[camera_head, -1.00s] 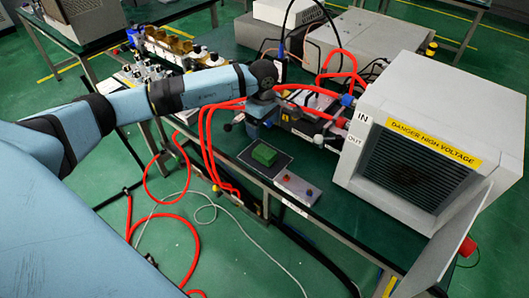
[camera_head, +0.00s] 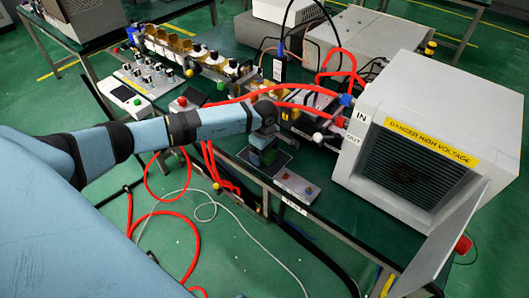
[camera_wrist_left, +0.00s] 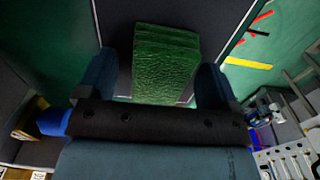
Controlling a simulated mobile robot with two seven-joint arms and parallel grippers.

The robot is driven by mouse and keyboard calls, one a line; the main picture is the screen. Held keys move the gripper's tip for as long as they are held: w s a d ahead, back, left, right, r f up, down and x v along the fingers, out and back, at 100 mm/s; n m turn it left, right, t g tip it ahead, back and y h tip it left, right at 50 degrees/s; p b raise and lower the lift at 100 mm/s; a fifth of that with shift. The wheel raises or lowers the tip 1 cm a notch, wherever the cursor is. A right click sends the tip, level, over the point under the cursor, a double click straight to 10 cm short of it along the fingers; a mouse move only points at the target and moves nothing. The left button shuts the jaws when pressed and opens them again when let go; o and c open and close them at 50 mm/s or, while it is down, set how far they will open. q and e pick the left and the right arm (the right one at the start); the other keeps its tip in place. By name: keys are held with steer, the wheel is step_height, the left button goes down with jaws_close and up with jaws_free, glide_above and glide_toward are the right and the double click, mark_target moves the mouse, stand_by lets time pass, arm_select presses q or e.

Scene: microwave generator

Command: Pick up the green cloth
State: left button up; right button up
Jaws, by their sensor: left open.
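The green cloth (camera_wrist_left: 166,60) is a folded, thick stack lying on a dark mat (camera_head: 280,163) near the front edge of the bench. In the head view my left gripper (camera_head: 264,148) is over it and hides most of it. In the left wrist view my left gripper (camera_wrist_left: 158,74) is open, with one finger on each side of the cloth. I cannot tell whether the fingers touch it. My right gripper is not in view.
A grey control box with buttons (camera_head: 297,187) sits right of the mat. The big high-voltage cabinet (camera_head: 430,150) stands further right. Red hoses (camera_head: 232,98) run behind my left arm, and bottles and instruments (camera_head: 185,55) crowd the back left.

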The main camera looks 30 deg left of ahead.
arm_select(q)
steer(key=c, duration=1)
steer(key=shift+r, duration=0.2)
step_height(320, 180, up, 20)
steer(key=shift+b, duration=0.4)
steer(key=shift+f, duration=0.15)
